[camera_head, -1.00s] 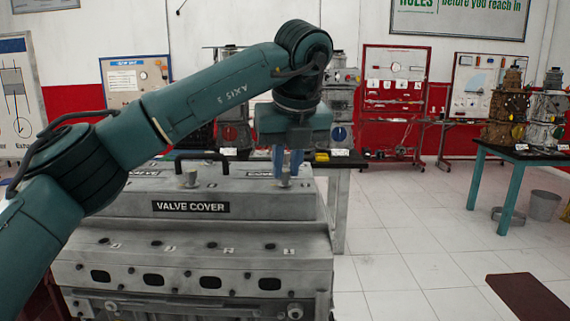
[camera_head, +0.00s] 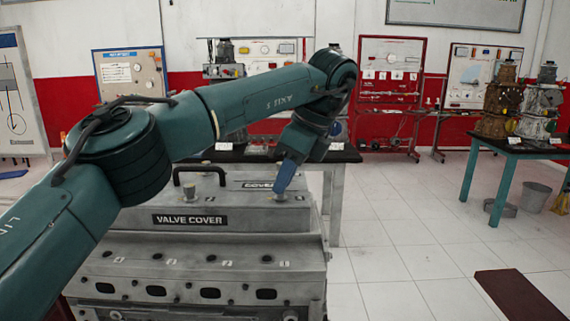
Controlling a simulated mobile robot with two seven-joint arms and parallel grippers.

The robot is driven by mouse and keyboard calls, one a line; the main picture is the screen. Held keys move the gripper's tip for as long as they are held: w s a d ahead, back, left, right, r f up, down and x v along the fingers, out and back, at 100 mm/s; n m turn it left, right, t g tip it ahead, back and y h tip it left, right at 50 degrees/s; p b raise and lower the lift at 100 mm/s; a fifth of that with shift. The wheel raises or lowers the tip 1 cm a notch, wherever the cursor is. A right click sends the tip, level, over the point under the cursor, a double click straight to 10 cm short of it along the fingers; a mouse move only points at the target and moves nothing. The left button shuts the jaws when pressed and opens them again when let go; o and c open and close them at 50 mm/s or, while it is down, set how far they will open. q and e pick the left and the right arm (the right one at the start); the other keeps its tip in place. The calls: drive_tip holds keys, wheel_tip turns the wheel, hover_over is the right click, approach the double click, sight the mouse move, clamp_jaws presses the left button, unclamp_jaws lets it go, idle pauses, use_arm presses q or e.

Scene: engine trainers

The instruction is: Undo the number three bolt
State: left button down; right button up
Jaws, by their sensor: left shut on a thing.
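The grey engine's valve cover (camera_head: 145,222) carries a black "VALVE COVER" label and a dark handle (camera_head: 199,171). A round bolt head (camera_head: 279,197) stands at the right of its top; a second bolt (camera_head: 190,189) shows near the handle. My right gripper is not in view.
Small marked numerals run along the ledge of the engine's front face (camera_head: 130,280). A dark-topped table (camera_head: 340,156) stands behind the engine. A teal-legged table (camera_head: 520,148) with engine models is at the right. The tiled floor (camera_head: 400,240) between is mostly clear.

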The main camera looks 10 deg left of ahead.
use_arm(q)
drive_tip(key=shift+r+n+p, duration=0.15)
drive_tip(key=shift+n+p, duration=0.35)
drive_tip(key=shift+n, duration=0.2)
drive_tip(key=shift+w+n+g+p, duration=0.15)
drive_tip(key=shift+n+g+p, duration=0.35)
drive_tip(key=shift+n, duration=0.1)
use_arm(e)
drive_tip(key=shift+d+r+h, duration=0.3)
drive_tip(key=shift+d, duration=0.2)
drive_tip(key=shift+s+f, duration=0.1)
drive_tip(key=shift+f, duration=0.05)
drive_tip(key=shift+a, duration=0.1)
use_arm(q)
drive_tip(key=c, duration=1.6)
unclamp_jaws()
drive_tip(key=shift+o, duration=1.3)
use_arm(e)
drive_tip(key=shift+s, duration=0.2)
